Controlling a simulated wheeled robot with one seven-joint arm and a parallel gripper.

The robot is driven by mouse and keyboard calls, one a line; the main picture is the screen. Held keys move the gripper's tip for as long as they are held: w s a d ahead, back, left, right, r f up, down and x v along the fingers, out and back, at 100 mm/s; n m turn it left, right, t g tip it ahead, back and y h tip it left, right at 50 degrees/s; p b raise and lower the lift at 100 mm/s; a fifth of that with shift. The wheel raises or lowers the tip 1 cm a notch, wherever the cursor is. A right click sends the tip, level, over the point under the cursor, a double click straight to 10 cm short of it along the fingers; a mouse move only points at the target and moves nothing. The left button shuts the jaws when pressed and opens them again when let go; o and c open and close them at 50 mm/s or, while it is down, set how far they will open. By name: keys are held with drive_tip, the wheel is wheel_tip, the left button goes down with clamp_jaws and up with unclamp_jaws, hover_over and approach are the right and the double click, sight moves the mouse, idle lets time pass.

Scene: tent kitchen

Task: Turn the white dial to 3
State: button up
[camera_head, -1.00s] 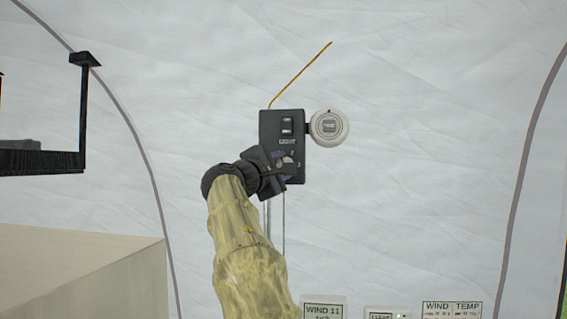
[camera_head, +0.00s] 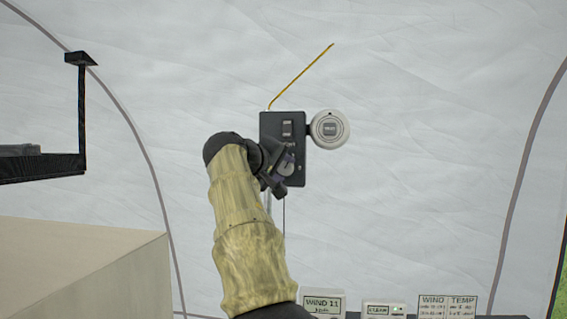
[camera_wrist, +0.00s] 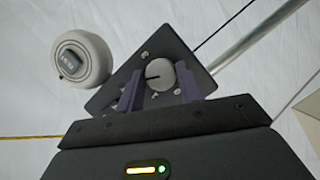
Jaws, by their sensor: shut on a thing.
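The white dial (camera_wrist: 163,76) sits on a black panel (camera_wrist: 118,88) on the tent wall. In the wrist view its dark pointer line points left, and small marks around it are too small to read. My gripper (camera_wrist: 160,90) has its two purple-grey fingers on either side of the dial, shut on it. In the head view my gripper (camera_head: 280,170) covers the lower left part of the black panel (camera_head: 268,127). The dial (camera_head: 287,164) is partly hidden there by my gripper.
A round white device (camera_head: 330,129) is at the panel's right. A yellow wire (camera_head: 300,77) rises from the panel's top. A beige box (camera_head: 85,265) and a black shelf (camera_head: 45,168) stand left. Small displays (camera_head: 448,304) line the bottom.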

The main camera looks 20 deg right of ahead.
drive_tip(key=m+y+p, duration=0.1)
drive_tip(key=m+y, duration=0.1)
drive_tip(key=m, duration=0.2)
drive_tip(key=shift+d+p, duration=0.15)
drive_tip(key=shift+p, duration=0.2)
drive_tip(key=m+t+y, duration=0.1)
drive_tip(key=m, duration=0.1)
drive_tip(key=m+t+y, duration=0.1)
drive_tip(key=m+y, duration=0.1)
drive_tip(key=shift+s+d+f, duration=0.1)
drive_tip(key=shift+f, duration=0.05)
drive_tip(key=shift+m, duration=0.3)
drive_tip(key=o, duration=1)
drive_tip(key=shift+s+r, duration=0.1)
drive_tip(key=shift+r, duration=0.1)
